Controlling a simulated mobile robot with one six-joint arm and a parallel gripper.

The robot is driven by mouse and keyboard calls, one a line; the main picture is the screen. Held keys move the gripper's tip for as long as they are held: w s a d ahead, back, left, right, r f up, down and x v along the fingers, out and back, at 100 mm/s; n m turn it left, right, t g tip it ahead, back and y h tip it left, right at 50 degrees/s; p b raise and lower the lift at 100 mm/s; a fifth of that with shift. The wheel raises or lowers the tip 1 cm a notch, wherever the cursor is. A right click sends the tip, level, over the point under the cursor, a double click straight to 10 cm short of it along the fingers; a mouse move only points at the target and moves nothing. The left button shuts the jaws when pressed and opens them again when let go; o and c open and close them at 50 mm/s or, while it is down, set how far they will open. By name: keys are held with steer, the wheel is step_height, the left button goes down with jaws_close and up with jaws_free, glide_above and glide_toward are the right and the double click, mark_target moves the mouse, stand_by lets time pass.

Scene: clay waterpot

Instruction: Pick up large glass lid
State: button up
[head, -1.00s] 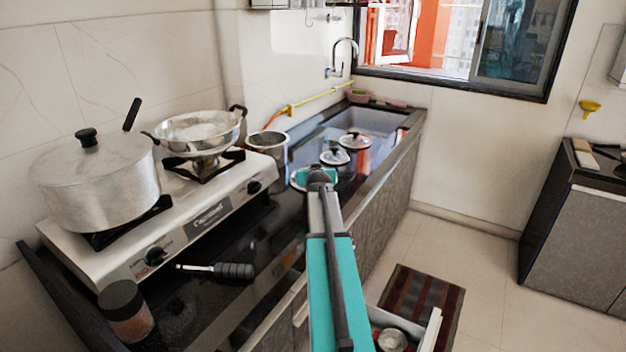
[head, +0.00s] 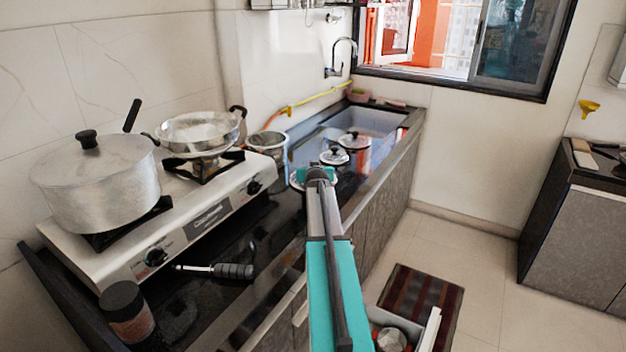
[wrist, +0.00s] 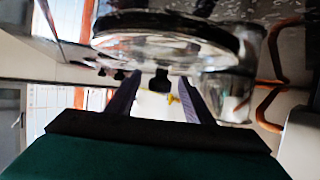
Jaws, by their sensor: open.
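The large glass lid (wrist: 165,40) has a dark rim and a black knob (wrist: 160,82). The wrist view is turned over, so the lid shows at the top with its knob pointing down the picture. In the head view only part of the lid (head: 297,180) shows on the black counter, beside and behind my gripper (head: 318,176). In the wrist view my gripper (wrist: 159,85) is open, with one finger on either side of the knob. Contact between fingers and knob cannot be told.
Two smaller lids (head: 353,140) (head: 334,156) lie beyond, near the sink (head: 385,122). A steel pot (head: 268,146) stands left of the gripper. The stove (head: 205,218) holds a large lidded pot (head: 97,185) and a pan (head: 200,132). A black-handled tool (head: 232,271) lies on the counter.

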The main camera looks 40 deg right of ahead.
stand_by(0.3)
jaws_close()
steer(key=shift+r, duration=0.25)
steer(key=shift+r, duration=1.3)
steer(key=shift+s+r, duration=0.25)
steer(key=shift+r, duration=0.05)
steer(key=s, duration=0.5)
steer(key=s+r+b, duration=0.1)
steer(key=s, duration=0.4)
steer(key=s+b, duration=0.1)
steer(key=s, duration=0.4)
steer(key=shift+s+a+r, duration=0.15)
steer(key=shift+s+r, duration=0.05)
steer(key=shift+s, duration=0.1)
